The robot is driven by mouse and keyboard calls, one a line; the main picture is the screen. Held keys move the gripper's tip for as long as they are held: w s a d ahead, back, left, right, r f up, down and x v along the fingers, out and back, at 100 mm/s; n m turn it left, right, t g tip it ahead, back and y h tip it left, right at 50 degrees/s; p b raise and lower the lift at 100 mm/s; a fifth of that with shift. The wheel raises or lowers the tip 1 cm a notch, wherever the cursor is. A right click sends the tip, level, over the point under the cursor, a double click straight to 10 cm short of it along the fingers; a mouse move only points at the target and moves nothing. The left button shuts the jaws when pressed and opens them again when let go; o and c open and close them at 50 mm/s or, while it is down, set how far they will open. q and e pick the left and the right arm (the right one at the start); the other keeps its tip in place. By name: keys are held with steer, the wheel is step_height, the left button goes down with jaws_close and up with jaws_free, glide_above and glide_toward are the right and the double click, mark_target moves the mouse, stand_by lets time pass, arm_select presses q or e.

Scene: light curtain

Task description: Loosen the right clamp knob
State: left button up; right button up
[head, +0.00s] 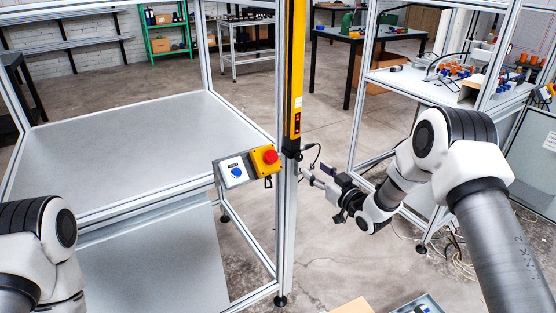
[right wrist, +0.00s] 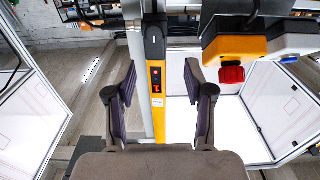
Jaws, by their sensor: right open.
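The yellow light curtain (head: 295,70) stands upright on an aluminium post. Its black lower end (head: 292,148) has a cable beside it. My right gripper (head: 316,174) is just right of the post, below that lower end, with its fingers pointing left toward the post. The right wrist view shows its two fingers (right wrist: 161,95) wide apart and empty, with the light curtain (right wrist: 157,100) and its red display seen between them. I cannot make out the right clamp knob clearly in either view. My left gripper is out of view; only part of the left arm shows.
A yellow box with a red button (head: 265,159) and a white box with a blue button (head: 233,172) sit left of the post. A grey table (head: 130,140) fills the left. A rack with small parts (head: 425,88) stands right. Open floor lies between.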

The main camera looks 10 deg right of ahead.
mark_target(300, 157)
steer(key=p+x, duration=0.1)
steer(key=x, duration=0.6)
steer(key=shift+w+d+f, duration=0.1)
steer(key=shift+d+f, duration=0.05)
steer(key=shift+f, duration=0.05)
steer(key=shift+w, duration=0.35)
steer(key=shift+w+d+f, duration=0.15)
steer(key=shift+w+f, duration=0.1)
steer(key=shift+r, duration=0.1)
jaws_close()
